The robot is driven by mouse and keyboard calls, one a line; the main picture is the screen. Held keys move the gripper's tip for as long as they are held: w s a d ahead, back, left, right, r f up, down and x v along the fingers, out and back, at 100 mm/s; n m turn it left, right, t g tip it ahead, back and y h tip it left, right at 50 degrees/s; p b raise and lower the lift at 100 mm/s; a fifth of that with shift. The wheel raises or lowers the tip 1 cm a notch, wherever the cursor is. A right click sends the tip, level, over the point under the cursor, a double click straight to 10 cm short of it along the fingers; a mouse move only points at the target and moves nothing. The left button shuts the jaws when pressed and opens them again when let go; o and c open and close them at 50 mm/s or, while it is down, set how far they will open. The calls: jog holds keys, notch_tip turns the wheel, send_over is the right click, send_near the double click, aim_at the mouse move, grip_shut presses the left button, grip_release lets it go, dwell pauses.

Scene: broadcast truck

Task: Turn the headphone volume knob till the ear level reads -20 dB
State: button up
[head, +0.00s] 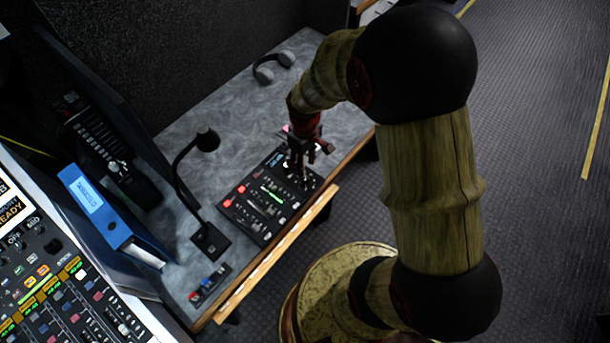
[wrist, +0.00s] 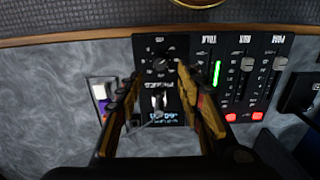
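The headphone volume knob (wrist: 160,65), small, round and dark, sits on the black mixer panel (wrist: 148,43) beside an upside-down "PHONES" label in the wrist view. A small display (wrist: 166,117) with cyan characters lies on the same panel; its reading is too small to make out. My gripper (wrist: 159,71) is open, with one fingertip on each side of the knob; I cannot tell whether either touches it. In the head view my gripper (head: 300,168) points down over the far right end of the mixer (head: 250,208), hiding the knob there.
A gooseneck microphone (head: 208,140) stands left of the mixer, and headphones (head: 273,67) lie at the back of the grey desk (head: 192,118). In the wrist view, faders, red lit buttons (wrist: 244,117) and a green meter (wrist: 216,73) are right of my gripper.

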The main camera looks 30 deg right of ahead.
notch_tip(320, 180, down, 7)
jog(key=shift+r+b, duration=0.1)
jog(key=shift+b, duration=1.1)
jog(key=shift+c, duration=0.7)
jog(key=c, duration=0.7)
grip_shut()
